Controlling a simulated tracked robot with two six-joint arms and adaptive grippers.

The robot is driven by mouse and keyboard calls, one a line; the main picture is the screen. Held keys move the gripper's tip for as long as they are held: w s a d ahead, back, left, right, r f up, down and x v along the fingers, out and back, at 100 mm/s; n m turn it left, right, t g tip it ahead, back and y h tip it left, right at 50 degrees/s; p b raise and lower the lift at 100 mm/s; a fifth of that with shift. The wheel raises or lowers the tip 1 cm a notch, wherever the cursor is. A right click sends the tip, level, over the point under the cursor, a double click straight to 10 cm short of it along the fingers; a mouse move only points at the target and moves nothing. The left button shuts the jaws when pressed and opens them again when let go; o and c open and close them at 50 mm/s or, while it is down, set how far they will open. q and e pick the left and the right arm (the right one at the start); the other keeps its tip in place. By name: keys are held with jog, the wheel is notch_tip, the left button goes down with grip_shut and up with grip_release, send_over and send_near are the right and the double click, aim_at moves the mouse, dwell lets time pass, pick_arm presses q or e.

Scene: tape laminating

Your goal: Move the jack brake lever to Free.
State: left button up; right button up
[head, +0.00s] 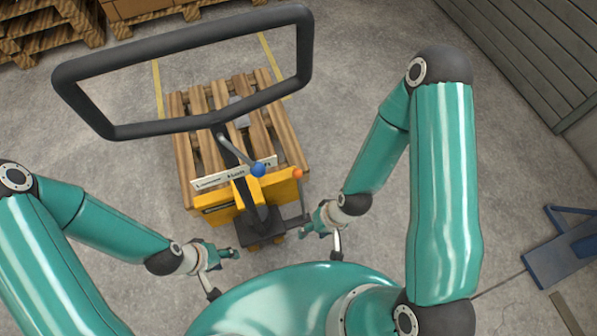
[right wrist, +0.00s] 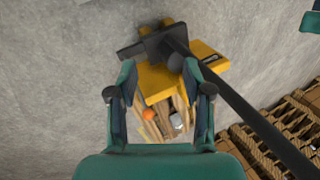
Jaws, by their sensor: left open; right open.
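The yellow pallet jack (head: 222,212) stands in front of me with a large black loop handle (head: 185,68). A lever with an orange knob (head: 297,173) rises at its right side. A lever with a blue knob (head: 258,170) stands by a white label plate (head: 215,180); its words are too small to read surely. I cannot tell which lever is the brake. My right gripper (head: 314,229) is open, near the foot of the orange-knob lever. In the right wrist view the orange knob (right wrist: 148,115) shows between the open fingers, apparently beyond them. My left gripper (head: 222,256) is open and empty, left of the jack's base.
A wooden pallet (head: 190,110) lies on the jack's forks. More pallets (head: 45,30) are stacked at the back left. A blue metal stand (head: 560,255) is at the right. The concrete floor (head: 370,60) is clear behind and beside the jack.

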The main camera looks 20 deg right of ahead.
jog(key=shift+o, duration=0.6)
jog(key=w+d+f+m+g+b, duration=0.1)
jog(key=w+f+m+b, duration=0.2)
jog(key=f+b, duration=0.2)
jog(key=w+d+f+m+y+b, duration=0.1)
jog(key=w+d+f+m+b, duration=0.1)
jog(key=f+b, duration=0.4)
notch_tip(320, 180, down, 4)
jog(key=shift+w+d+f+m+g, duration=0.15)
jog(key=shift+w+m+g, duration=0.3)
jog(key=shift+w, duration=0.65)
jog(key=m+t+y+b, duration=0.4)
jog(key=m+y+b, duration=0.7)
jog(key=b, duration=1.2)
send_near(298, 174)
jog(key=w+a+f, duration=0.1)
jog(key=a, duration=0.2)
jog(key=a+f+n+y, duration=0.1)
jog(key=a, duration=0.2)
jog(key=w+a+f+n, duration=0.1)
jog(key=a, duration=0.2)
jog(key=shift+w+a+f+y, duration=0.2)
jog(key=shift+w+y, duration=0.1)
jog(key=shift+y, duration=0.1)
